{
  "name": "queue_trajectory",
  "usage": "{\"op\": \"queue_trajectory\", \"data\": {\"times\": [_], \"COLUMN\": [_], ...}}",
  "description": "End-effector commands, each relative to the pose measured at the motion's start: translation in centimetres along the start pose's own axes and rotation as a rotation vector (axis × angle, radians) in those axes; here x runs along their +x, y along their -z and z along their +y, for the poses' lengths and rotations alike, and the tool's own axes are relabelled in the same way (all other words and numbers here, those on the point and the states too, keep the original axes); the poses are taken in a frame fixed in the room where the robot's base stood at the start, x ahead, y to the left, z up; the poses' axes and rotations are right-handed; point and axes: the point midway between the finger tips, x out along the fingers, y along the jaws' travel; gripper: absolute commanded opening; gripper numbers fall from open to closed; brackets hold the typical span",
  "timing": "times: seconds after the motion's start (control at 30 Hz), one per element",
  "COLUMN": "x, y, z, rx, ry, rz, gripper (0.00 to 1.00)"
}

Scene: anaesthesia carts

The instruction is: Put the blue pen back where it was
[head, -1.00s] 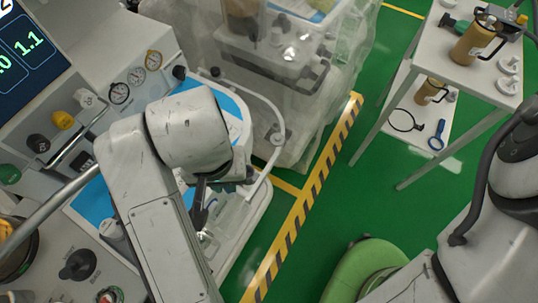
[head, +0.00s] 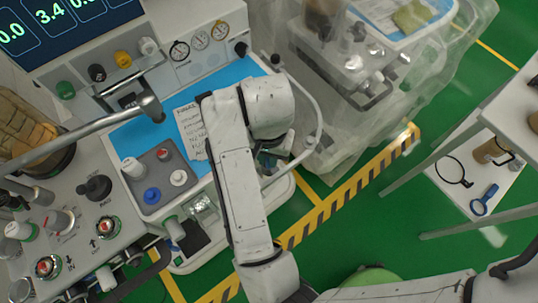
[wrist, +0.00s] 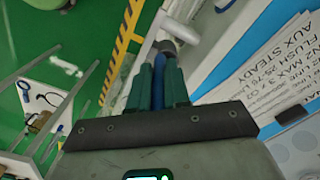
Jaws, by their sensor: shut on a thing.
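The blue pen (wrist: 158,88) is upright in the wrist view, held between the green fingers of my gripper (wrist: 157,78). Only a short blue length of it shows; the rest is hidden between the fingers. In the head view my gripper (head: 268,162) is mostly hidden behind my arm, near the right front edge of the cart. The cart's blue worktop (head: 238,70) carries a printed paper sheet (head: 191,132), which lies to the right of the gripper in the wrist view (wrist: 262,78). I cannot tell where the pen lay before.
A white rail (head: 318,105) curves around the cart's right side, close to my gripper. A grey tray (head: 148,203) with blue and white caps is on the left. A plastic-covered cart (head: 370,125) stands behind. A white shelved table (head: 500,190) is at right.

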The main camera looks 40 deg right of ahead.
Motion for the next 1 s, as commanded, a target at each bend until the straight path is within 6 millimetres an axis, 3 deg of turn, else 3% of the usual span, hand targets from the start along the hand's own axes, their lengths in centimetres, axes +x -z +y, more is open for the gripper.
{"op": "queue_trajectory", "data": {"times": [0.07,0.37,0.6,1.0], "x": [1.4,3.2,6.0,6.7], "y": [1.1,2.6,2.5,2.5], "z": [0.0,-0.5,-0.5,-0.6], "rx": [0.001,0.001,-0.001,0.000], "ry": [-0.005,-0.002,-0.002,0.000], "rz": [0.003,-0.002,-0.001,-0.001], "gripper": [0.00,0.00,0.00,0.00]}}
